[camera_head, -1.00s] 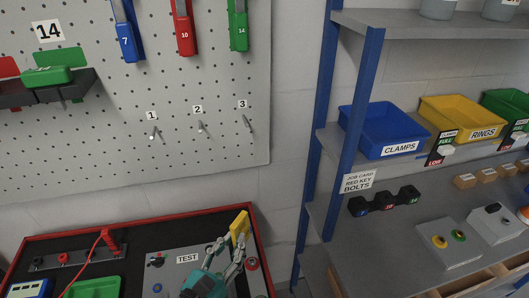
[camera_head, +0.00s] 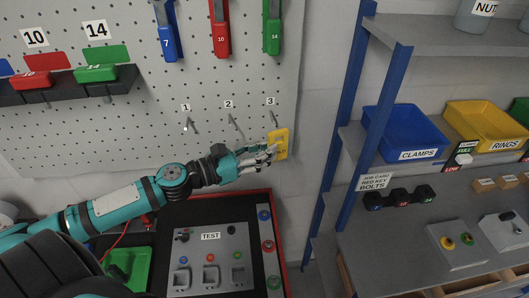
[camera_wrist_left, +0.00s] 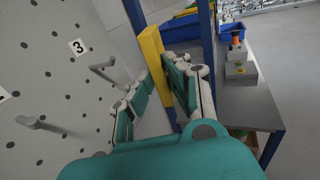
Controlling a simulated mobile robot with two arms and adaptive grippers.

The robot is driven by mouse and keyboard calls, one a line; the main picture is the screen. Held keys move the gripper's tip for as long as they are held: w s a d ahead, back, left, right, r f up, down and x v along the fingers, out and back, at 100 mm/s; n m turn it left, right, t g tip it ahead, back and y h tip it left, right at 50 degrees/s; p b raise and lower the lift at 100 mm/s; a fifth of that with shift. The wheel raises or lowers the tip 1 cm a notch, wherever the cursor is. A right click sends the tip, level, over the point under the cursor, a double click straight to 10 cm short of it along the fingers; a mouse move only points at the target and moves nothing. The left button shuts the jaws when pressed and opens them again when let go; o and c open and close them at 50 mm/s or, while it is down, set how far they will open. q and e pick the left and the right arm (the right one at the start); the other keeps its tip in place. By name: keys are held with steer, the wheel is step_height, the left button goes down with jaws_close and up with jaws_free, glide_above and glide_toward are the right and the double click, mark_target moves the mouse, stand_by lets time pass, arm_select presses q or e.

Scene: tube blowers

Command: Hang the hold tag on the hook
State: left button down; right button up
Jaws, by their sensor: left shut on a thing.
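The yellow hold tag (camera_head: 278,143) is upright just below the hook numbered 3 (camera_head: 273,118) on the pegboard. My left gripper (camera_head: 268,156) is shut on the tag, its arm reaching across from the lower left. In the left wrist view, the tag (camera_wrist_left: 152,62) stands edge-on between the fingers (camera_wrist_left: 160,93). In that view the hook marked 3 (camera_wrist_left: 104,68) juts from the board to the left of the tag, with a visible gap between them. The tag's hole cannot be made out. My right gripper is out of view.
Hooks 1 (camera_head: 191,125) and 2 (camera_head: 234,124) are bare, left of hook 3. Below the board is a red-edged bench with a TEST panel (camera_head: 210,262). A blue shelf post (camera_head: 349,130) stands right of the board, with a blue CLAMPS bin (camera_head: 403,132) beyond.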

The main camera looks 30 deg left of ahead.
arm_select(q)
steer(key=w+a+f+b, duration=0.1)
steer(key=w+a+b, duration=0.3)
steer(key=w, duration=0.3)
steer(key=shift+w+a, duration=0.15)
steer(key=shift+a, duration=0.55)
stand_by(0.4)
steer(key=shift+f, duration=0.1)
stand_by(0.4)
steer(key=c, duration=1.2)
jaws_free()
